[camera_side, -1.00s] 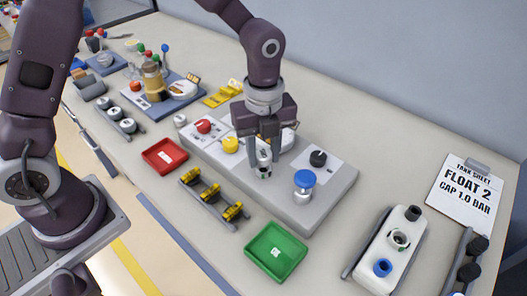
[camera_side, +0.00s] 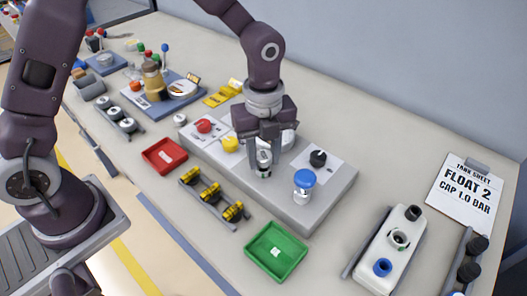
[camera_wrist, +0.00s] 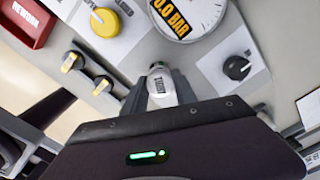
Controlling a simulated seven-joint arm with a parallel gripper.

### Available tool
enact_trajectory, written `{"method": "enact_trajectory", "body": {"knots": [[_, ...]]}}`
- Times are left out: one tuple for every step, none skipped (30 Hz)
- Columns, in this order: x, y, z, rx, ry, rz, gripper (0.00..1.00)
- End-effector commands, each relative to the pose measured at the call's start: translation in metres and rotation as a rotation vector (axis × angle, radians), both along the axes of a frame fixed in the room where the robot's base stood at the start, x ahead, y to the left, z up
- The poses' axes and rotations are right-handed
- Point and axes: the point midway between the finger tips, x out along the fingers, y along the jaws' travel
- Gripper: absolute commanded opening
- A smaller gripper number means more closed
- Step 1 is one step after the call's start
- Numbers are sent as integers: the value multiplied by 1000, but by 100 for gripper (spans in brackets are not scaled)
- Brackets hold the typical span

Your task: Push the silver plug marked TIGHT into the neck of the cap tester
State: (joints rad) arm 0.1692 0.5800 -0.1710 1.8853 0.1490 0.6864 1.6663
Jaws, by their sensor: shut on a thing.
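The silver plug (camera_wrist: 161,86), its white top lettered TIGHT, is between the two fingers of my gripper (camera_wrist: 160,92) in the wrist view. In the side view my gripper (camera_side: 264,154) is shut on the plug (camera_side: 263,158) and points down over the middle of the grey cap tester (camera_side: 322,206). The plug is upright, at the tester's neck. The neck is hidden by the plug and fingers, so I cannot tell how deep the plug sits.
On the tester are a red knob (camera_side: 204,126), a yellow knob (camera_side: 230,145), a black knob (camera_side: 318,158), a blue cap (camera_side: 304,179) and a gauge (camera_wrist: 184,14). A red tray (camera_side: 165,156) and green tray (camera_side: 276,251) stand in front. A white tank (camera_side: 391,247) is at right.

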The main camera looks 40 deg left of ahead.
Motion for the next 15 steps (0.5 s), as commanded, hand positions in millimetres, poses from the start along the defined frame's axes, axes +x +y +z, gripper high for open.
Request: {"method": "enact_trajectory", "body": {"knots": [[0, 0, -1, 0, 1, 0, 0], [0, 0, -2, 0, 1, 0, 0], [0, 0, -3, 0, 1, 0, 0], [0, 0, -4, 1, 2, 0, 0], [0, 0, -5, 0, 2, 0, 0], [0, 0, -6, 0, 2, 1, 0], [0, 0, -7, 0, 2, 1, 0], [0, 0, -7, 0, 2, 1, 0], [0, 0, -8, 0, 2, 1, 0], [0, 0, -9, 1, 2, 0, 0], [0, 0, -10, 0, 1, 0, 0], [0, 0, -11, 0, 1, 0, 0], [0, 0, -12, 0, 1, 0, 0], [0, 0, -12, 0, 1, 0, 0], [0, 0, -13, 0, 1, 0, 0]]}}
